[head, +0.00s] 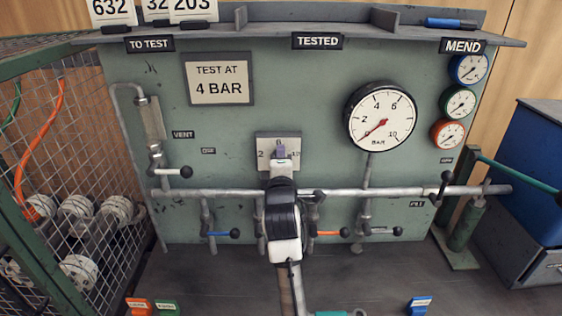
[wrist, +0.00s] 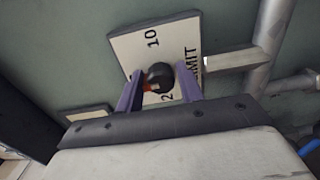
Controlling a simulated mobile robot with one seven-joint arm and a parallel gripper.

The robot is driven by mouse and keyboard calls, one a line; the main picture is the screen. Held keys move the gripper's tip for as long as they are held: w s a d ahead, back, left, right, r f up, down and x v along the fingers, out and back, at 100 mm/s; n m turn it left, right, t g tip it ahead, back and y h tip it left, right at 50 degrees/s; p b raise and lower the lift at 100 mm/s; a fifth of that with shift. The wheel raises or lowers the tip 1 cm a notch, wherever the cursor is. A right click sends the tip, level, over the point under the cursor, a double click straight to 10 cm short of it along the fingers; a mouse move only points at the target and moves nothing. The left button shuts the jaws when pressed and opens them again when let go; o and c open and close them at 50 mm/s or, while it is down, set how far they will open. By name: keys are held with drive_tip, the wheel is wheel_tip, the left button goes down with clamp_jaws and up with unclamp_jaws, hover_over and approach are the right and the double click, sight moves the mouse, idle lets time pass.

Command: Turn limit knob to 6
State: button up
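The limit knob (wrist: 160,76) is a small dark round knob with a red-orange mark, in the middle of the wrist view. It sits on a white dial plate (wrist: 135,48) with "10", "2" and part of the word "LIMIT" showing. In the head view the plate (head: 264,140) shows a "2", a "6" and a partly hidden number at the right; my arm hides the knob there. My gripper (wrist: 160,72) has its purple fingers apart, one on each side of the knob, with narrow gaps visible. It also shows in the head view (head: 281,151) in front of the plate.
A horizontal pipe (head: 370,192) crosses the panel below the dial, with several levered valves hanging under it. A large gauge (head: 380,117) at the right has its red needle near the low end. A "TEST AT 4 BAR" sign (head: 219,79) is at the upper left.

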drive_tip(key=shift+o, duration=1.2)
drive_tip(key=shift+s, duration=0.1)
drive_tip(key=s+p, duration=0.2)
drive_tip(key=s, duration=0.9)
drive_tip(key=shift+r+p, duration=0.3)
drive_tip(key=shift+p, duration=0.05)
drive_tip(key=p, duration=0.3)
drive_tip(key=shift+s+p, duration=0.3)
drive_tip(key=shift+s, duration=0.05)
drive_tip(key=s+p, duration=0.1)
drive_tip(key=p, duration=0.3)
drive_tip(key=shift+s+f, duration=0.25)
drive_tip(key=shift+s, duration=0.15)
drive_tip(key=shift+p, duration=0.3)
